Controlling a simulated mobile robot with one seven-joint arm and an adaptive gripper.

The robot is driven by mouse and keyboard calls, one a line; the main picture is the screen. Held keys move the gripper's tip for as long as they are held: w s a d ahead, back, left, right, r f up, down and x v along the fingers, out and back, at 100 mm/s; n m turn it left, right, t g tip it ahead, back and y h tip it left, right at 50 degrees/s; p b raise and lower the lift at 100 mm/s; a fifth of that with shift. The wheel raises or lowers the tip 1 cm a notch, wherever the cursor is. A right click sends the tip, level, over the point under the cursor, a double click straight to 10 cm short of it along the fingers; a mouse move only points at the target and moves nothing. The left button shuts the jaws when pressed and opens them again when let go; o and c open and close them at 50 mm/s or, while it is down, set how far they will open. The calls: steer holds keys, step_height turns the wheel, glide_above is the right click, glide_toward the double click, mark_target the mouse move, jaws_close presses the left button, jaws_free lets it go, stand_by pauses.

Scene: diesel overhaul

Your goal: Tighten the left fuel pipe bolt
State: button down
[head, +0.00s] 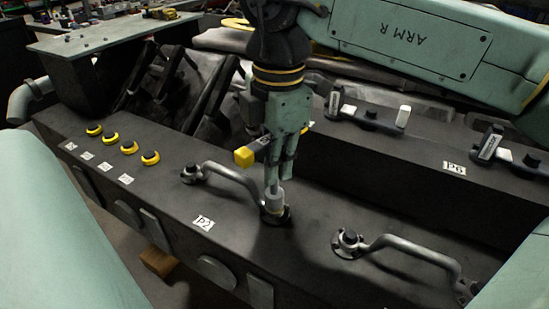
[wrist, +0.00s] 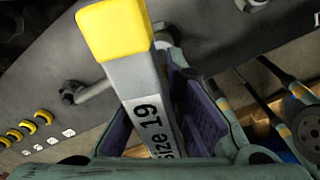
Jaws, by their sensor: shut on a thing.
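My gripper (head: 279,158) is shut on a grey tool with a yellow end (head: 244,157), marked "Size 19" (wrist: 146,110) in the wrist view. Purple finger pads flank the tool there. A grey socket (head: 274,199) reaches down below the gripper to the right end of the left fuel pipe (head: 235,174). The bolt at that end is hidden, and I cannot tell whether the socket is fully seated. The dark bolt at the pipe's other end (head: 191,172) is uncovered; that end also shows in the wrist view (wrist: 70,92).
A second fuel pipe (head: 412,244) lies to the right on the same dark engine block. Several yellow-ringed fittings (head: 128,147) sit at the left, and a label (head: 203,223) is in front. More tools (head: 368,114) lie on a raised dark ledge behind, near another label (head: 454,168).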

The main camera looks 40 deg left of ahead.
steer(key=m, duration=0.5)
steer(key=shift+m, duration=0.4)
